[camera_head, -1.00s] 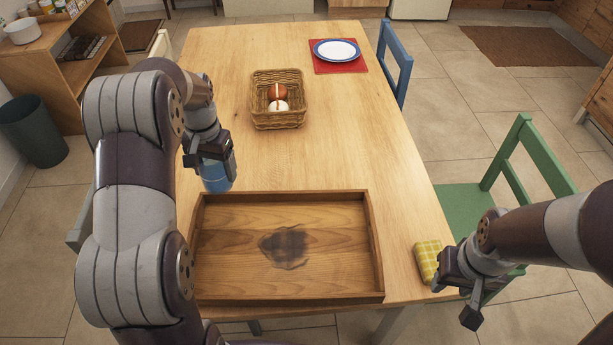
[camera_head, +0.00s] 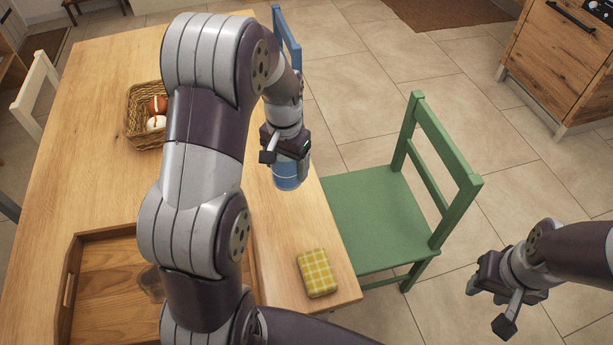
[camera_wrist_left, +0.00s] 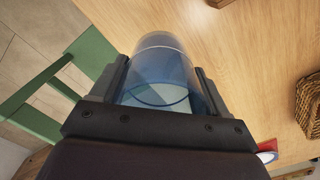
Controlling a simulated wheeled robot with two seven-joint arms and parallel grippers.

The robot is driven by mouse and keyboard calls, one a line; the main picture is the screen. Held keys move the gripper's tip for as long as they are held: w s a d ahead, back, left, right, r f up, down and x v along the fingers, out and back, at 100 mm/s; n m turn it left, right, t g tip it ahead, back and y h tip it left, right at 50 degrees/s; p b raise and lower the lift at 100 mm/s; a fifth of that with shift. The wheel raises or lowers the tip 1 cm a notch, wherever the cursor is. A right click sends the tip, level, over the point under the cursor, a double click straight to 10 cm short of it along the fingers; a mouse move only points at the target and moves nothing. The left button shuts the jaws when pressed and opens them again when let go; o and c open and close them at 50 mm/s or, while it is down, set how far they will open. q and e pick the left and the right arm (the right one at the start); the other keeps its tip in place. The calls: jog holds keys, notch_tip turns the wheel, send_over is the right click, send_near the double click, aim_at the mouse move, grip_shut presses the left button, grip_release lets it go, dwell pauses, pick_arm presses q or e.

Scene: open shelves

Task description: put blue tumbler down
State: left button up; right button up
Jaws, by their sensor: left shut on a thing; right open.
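The blue tumbler (camera_head: 287,175) is translucent and held in my left gripper (camera_head: 286,152), near the right edge of the table in the head view. In the left wrist view the tumbler (camera_wrist_left: 162,75) sits between both fingers, with the table surface beyond it. I cannot tell whether its base touches the table or hangs just above it. My right gripper (camera_head: 508,300) is open and empty, out over the floor at the lower right.
The wooden table (camera_head: 90,140) carries a wicker basket (camera_head: 135,128), a wooden tray (camera_head: 68,290) partly hidden by my left arm, and a yellow checked cloth (camera_head: 317,272). A green chair (camera_head: 375,215) stands at the table's right side, and a blue chair (camera_head: 287,35) behind.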

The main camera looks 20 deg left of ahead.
pick_arm(q)
jog(key=shift+w+d+f, duration=0.1)
jog(key=shift+w+f, duration=0.05)
jog(key=a+f, duration=0.2)
jog(key=a, duration=0.2)
jog(key=w+a+f, duration=0.1)
jog(key=a+f, duration=0.2)
jog(key=w+a+f, duration=0.1)
jog(key=a+f, duration=0.1)
jog(key=a, duration=0.2)
jog(key=shift+a+f+p, duration=0.15)
jog(key=shift+a+p, duration=0.15)
jog(key=shift+p, duration=0.1)
notch_tip(320, 180, down, 4)
jog(key=shift+w+r, duration=0.1)
jog(key=shift+r, duration=0.1)
